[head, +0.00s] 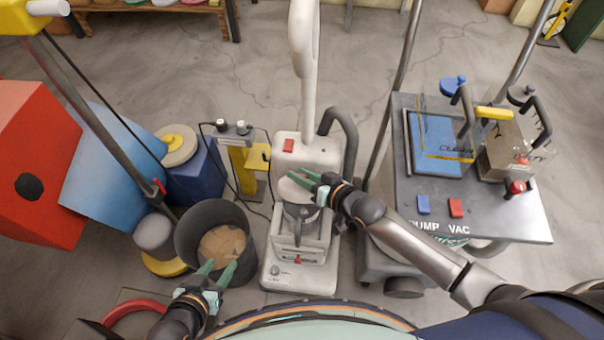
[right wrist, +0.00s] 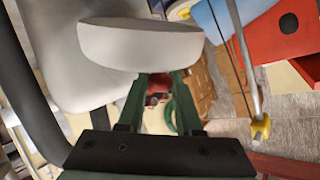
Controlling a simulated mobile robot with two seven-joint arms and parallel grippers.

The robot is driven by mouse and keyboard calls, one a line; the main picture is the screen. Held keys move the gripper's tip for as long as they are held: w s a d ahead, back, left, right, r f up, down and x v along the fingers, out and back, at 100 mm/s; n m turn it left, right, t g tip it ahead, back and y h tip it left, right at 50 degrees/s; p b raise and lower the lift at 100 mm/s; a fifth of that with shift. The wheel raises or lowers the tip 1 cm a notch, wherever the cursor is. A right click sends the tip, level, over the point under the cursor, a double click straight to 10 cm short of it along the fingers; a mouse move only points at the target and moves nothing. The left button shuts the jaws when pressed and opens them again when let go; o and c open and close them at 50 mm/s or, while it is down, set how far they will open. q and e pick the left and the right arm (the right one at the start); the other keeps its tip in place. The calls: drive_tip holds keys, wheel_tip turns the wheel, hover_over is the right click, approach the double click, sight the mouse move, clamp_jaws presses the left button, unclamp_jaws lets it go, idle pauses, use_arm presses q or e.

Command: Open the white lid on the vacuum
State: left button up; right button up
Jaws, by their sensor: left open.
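The vacuum (head: 318,155) stands upright in the middle of the head view, white with a tall handle. Its round white lid (head: 294,188) sits above a grey canister (head: 300,216) and looks tilted; I cannot tell how far it is raised. The lid also fills the top of the right wrist view (right wrist: 140,45). My right gripper (head: 313,184) is at the lid's right side, its green fingers apart, tips by the lid's edge; contact is unclear. My left gripper (head: 216,272) is open and empty, over the front of a dark bucket.
The dark bucket (head: 185,232) with tan contents stands left of the vacuum. A grey pump cart (head: 510,215) stands to the right. A post with a grey box (head: 233,130) and cables is behind the bucket. Open floor lies behind the vacuum.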

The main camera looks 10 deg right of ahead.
drive_tip(key=o, duration=0.5)
drive_tip(key=shift+c, duration=0.2)
drive_tip(key=shift+s+d+r, duration=0.2)
drive_tip(key=shift+s+d, duration=0.05)
drive_tip(key=shift+s, duration=0.2)
drive_tip(key=p+v, duration=0.3)
drive_tip(key=v, duration=0.8)
drive_tip(key=shift+s, duration=0.15)
drive_tip(key=shift+d+r, duration=0.1)
